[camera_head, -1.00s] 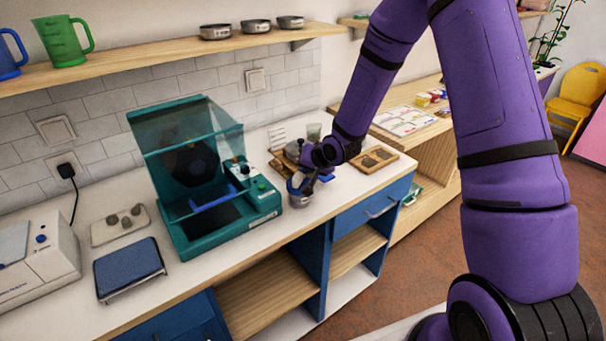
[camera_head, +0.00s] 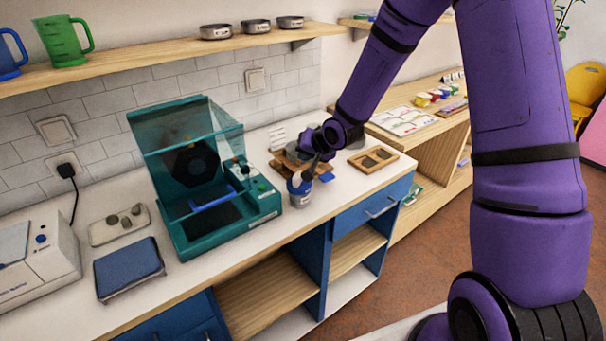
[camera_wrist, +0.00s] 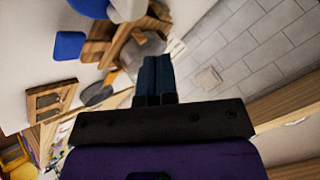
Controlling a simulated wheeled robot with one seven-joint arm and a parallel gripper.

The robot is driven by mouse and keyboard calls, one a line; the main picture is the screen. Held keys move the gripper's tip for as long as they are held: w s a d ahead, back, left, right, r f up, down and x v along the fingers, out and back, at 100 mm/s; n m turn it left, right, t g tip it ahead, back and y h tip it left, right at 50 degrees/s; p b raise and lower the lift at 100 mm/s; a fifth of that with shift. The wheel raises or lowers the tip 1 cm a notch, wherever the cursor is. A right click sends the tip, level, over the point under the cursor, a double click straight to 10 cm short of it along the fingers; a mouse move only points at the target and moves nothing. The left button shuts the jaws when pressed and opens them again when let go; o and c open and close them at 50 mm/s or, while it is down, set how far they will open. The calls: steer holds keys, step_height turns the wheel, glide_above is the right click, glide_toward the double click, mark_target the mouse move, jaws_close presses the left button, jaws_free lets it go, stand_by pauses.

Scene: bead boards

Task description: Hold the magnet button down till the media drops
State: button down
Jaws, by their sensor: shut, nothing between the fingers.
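My gripper (camera_head: 314,163) is shut and empty, above the counter just up and right of a blue cup (camera_head: 301,195). Its dark fingers show pressed together in the wrist view (camera_wrist: 155,75). The cup has a grey-white piece in its mouth; both show at the top of the wrist view, the cup (camera_wrist: 90,6) and the pale piece (camera_wrist: 126,10). Left of the cup stands a teal machine (camera_head: 215,228) with a clear tilted hood and a blue bar inside. Its right panel has a dark knob and a small green button (camera_head: 262,186). I cannot tell which control is the magnet button.
A wooden stand (camera_wrist: 100,50) is near the fingers, partly hidden by my gripper in the head view. A blue pad (camera_head: 326,178) and a two-hole wooden tray (camera_head: 374,159) lie to the right. The wall shelf (camera_head: 150,69) runs above. The counter front by the cup is clear.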

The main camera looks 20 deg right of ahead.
steer(key=shift+r, duration=1.1)
steer(key=shift+s+r, duration=0.1)
steer(key=shift+r, duration=0.2)
steer(key=s+d+r+n+g+h, duration=0.1)
steer(key=s+d+r+h, duration=0.15)
steer(key=s+r, duration=0.55)
steer(key=s+d+r+n+h, duration=0.1)
steer(key=s+d+r+h, duration=0.15)
steer(key=s+r, duration=0.5)
steer(key=s+r+n+g, duration=0.1)
steer(key=s+r, duration=0.3)
steer(key=s, duration=0.7)
steer(key=s+d+r+n+g+y, duration=0.1)
steer(key=s+r, duration=0.4)
steer(key=s, duration=0.6)
steer(key=shift+d, duration=0.15)
